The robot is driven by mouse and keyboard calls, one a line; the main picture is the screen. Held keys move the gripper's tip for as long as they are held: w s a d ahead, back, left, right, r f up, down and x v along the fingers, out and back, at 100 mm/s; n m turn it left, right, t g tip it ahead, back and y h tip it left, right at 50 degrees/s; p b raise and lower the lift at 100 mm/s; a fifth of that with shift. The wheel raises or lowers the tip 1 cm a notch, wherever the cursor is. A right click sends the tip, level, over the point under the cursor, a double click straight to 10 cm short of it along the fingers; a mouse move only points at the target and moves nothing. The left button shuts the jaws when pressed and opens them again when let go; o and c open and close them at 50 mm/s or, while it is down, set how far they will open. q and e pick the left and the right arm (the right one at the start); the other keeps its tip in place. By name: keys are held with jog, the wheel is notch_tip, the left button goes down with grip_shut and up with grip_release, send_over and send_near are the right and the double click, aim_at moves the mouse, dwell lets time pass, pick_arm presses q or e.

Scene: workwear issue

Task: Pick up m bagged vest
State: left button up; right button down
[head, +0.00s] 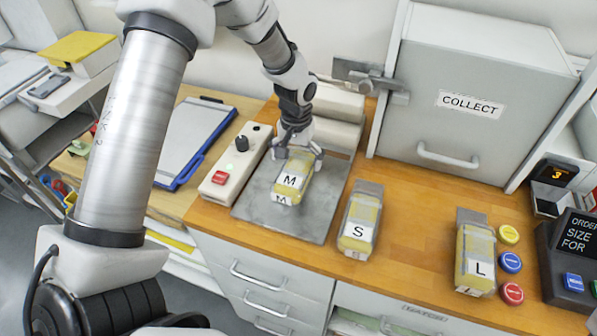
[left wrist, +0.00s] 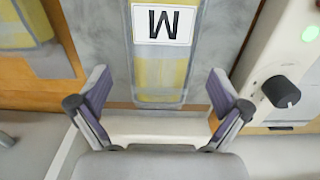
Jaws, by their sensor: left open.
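The M bagged vest (head: 291,180) is a yellow and grey packet with a white M label, lying on a grey metal plate (head: 258,211) on the wooden counter. My left gripper (head: 299,158) is over its far end, fingers apart. In the left wrist view the M bagged vest (left wrist: 160,55) lies between and beyond the open fingers of my left gripper (left wrist: 158,98). I cannot tell whether the fingers touch it. The S bagged vest (head: 360,222) and the L bagged vest (head: 475,258) lie to the right. My right gripper is not in view.
A control box (head: 232,172) with a black knob and red button stands left of the plate. A clipboard (head: 195,140) lies farther left. The COLLECT cabinet (head: 440,110) stands behind. Coloured buttons (head: 510,263) and an order screen (head: 577,235) are at right.

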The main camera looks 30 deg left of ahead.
aim_at(296, 169)
pick_arm(q)
jog(key=shift+s+a+f+p, duration=0.1)
jog(key=shift+f+p, duration=0.5)
jog(key=shift+f, duration=1.35)
jog(key=c, duration=1.2)
